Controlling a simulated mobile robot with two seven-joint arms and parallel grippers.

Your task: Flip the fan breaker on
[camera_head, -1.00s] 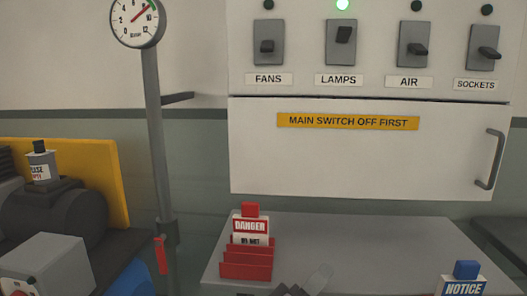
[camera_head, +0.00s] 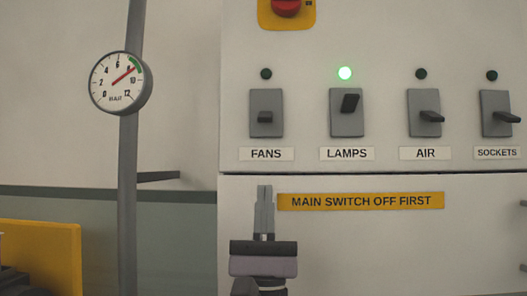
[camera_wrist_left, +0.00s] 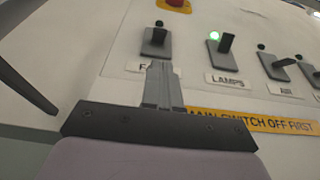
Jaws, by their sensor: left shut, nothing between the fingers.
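I see no contact with the toggle. My right gripper is not in view.
The LAMPS breaker (camera_head: 347,112) has its lever up and a green light (camera_head: 345,73). The AIR (camera_head: 424,113) and SOCKETS (camera_head: 497,114) breakers have dark lights. A red knob (camera_head: 287,6) on yellow is above. A gauge (camera_head: 119,83) on a pipe stands left.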

